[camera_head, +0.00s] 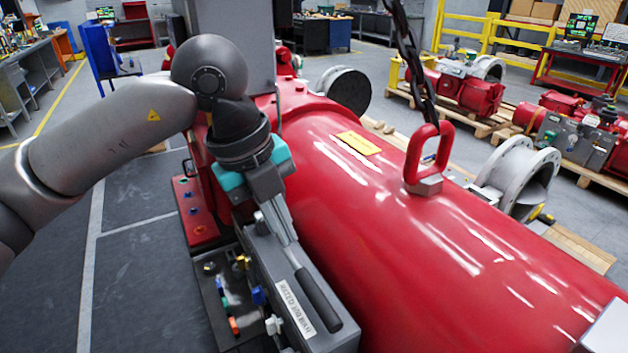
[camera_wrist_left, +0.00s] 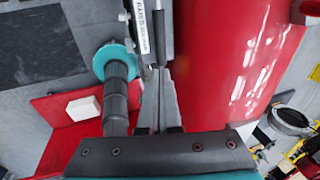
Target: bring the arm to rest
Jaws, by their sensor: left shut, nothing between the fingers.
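My left arm comes in from the left in the head view. Its gripper (camera_head: 288,236) points down at the grey valve box on the near side of the red actuator. The fingers are together with nothing between them. A lever with a black grip (camera_head: 318,300) lies along the top of the box, just beyond the fingertips. In the left wrist view the closed fingers (camera_wrist_left: 159,72) point at the lever's black grip (camera_wrist_left: 160,38); I cannot tell whether they touch it. My right gripper is not in view.
The large red cylinder (camera_head: 420,235) fills the right side, with a red lifting eye (camera_head: 430,158) and a hanging chain (camera_head: 408,50) above it. Small coloured valve fittings (camera_head: 232,300) sit left of the box. The grey floor (camera_head: 140,270) at left is open.

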